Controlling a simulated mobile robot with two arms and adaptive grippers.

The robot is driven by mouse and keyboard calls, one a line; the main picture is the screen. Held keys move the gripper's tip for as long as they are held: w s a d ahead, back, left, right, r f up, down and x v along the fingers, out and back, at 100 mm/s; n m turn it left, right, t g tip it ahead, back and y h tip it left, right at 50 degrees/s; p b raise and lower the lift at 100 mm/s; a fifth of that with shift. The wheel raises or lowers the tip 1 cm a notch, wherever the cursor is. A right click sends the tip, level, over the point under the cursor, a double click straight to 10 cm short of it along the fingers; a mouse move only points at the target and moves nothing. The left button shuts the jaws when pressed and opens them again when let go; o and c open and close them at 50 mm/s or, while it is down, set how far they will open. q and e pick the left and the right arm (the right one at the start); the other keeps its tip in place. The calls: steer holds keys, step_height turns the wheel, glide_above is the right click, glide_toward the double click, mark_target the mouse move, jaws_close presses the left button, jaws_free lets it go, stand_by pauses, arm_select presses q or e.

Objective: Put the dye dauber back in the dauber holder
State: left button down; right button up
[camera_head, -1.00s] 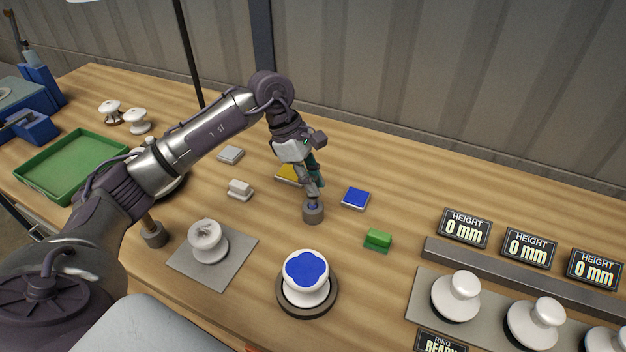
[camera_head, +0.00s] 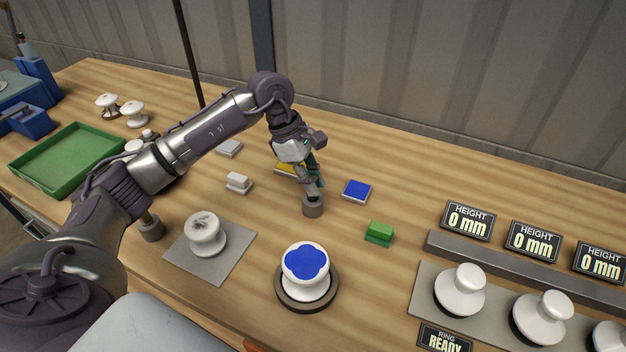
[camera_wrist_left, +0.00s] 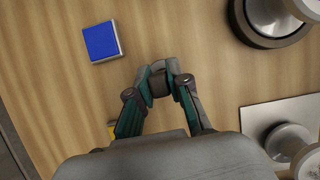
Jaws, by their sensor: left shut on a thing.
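The dauber holder (camera_head: 313,208), a small grey cylinder, stands upright on the bench behind the white insulator with the blue-dyed top (camera_head: 307,262). My left gripper (camera_head: 313,194) points down at the holder's mouth, its fingertips at or just above the rim. It is shut on the dye dauber, which is mostly hidden by the fingers; I cannot tell how deep it sits in the holder. In the left wrist view, the fingertips (camera_wrist_left: 158,72) close in over the grey holder (camera_wrist_left: 158,86). My right gripper is not in view.
A blue pad (camera_head: 356,190) lies right of the holder, with a green block (camera_head: 379,233) nearer. A yellow pad (camera_head: 284,169) is partly behind the gripper. A stained insulator (camera_head: 206,234) stands on a grey plate (camera_head: 232,262). A green tray (camera_head: 42,176) is at left.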

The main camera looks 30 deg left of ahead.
arm_select(q)
steer(key=shift+f+b, duration=0.35)
steer(key=shift+f, duration=0.15)
steer(key=c, duration=1)
jaws_free()
steer(key=shift+r, duration=0.1)
steer(key=v, duration=1.2)
